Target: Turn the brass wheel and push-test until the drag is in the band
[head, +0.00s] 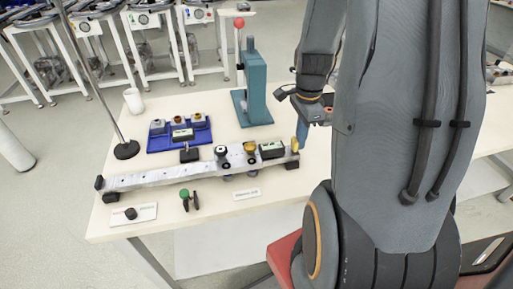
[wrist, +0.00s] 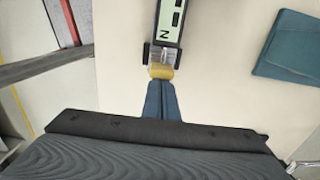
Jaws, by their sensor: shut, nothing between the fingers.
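The brass wheel (head: 250,148) sits on top of a silver carriage (head: 236,159) on the long pale rail (head: 150,178). A gauge with a light display (head: 271,149) lies to its right, and a yellow pad (head: 295,145) is at the gauge's right end. My gripper (head: 302,138) points down beside that pad, with its blue fingers shut and empty. In the wrist view the shut fingertips (wrist: 161,84) are right at the yellow pad (wrist: 161,72); I cannot tell whether they touch. The gauge display (wrist: 170,22) shows an N there; its reading is not legible.
A black-topped knob (head: 221,151) stands left of the wheel. Behind the rail are a blue tray (head: 165,145) with small parts and a teal press (head: 255,88). A green-handled tool (head: 185,200), a label card (head: 246,194) and a thin stand (head: 126,150) are nearby.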

